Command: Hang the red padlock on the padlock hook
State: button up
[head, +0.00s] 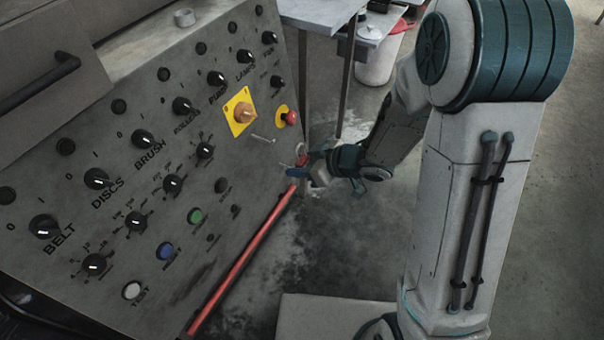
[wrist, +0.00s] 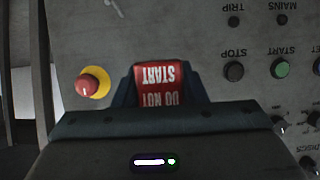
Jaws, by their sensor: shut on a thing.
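The red padlock (head: 302,160) is in my gripper (head: 312,170), close to the panel's lower right edge. Its pale shackle shows above the body in the head view. In the wrist view my gripper (wrist: 158,80) has dark fingers shut on both sides of the padlock (wrist: 158,82), whose red face reads "DO NOT START" upside down. A short metal peg (head: 262,138), seemingly the padlock hook, sticks out of the panel, up and left of the padlock and apart from it. A small metal piece (head: 284,165) shows just left of the padlock; I cannot tell what it is.
The grey control panel (head: 150,235) carries several knobs and buttons. A red emergency button (head: 291,118) on yellow and a yellow-plated switch (head: 242,112) are near the peg. A red rail (head: 245,260) runs along the panel's lower edge. Open floor lies to the right.

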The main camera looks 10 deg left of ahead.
jog(key=b, duration=0.3)
send_near(255, 156)
jog(key=shift+w+x, duration=0.2)
jog(key=shift+x, duration=2.2)
jog(key=shift+w+a+f, duration=0.15)
jog(key=shift+a+f, duration=0.15)
jog(key=shift+f, duration=0.05)
jog(key=shift+a+f, duration=0.1)
jog(key=shift+a, duration=0.1)
jog(key=o, duration=1.1)
jog(key=shift+d, duration=0.1)
jog(key=shift+s+d+r+p, duration=0.3)
jog(key=shift+d+r+p, duration=0.1)
jog(key=shift+p, duration=0.2)
jog(key=p+v, duration=0.5)
jog(key=v, duration=0.7)
jog(key=shift+w+d+r, duration=0.15)
jog(key=shift+d, duration=0.05)
jog(key=shift+s+d+r, duration=0.15)
jog(key=shift+s+d, duration=0.05)
jog(key=shift+d, duration=0.1)
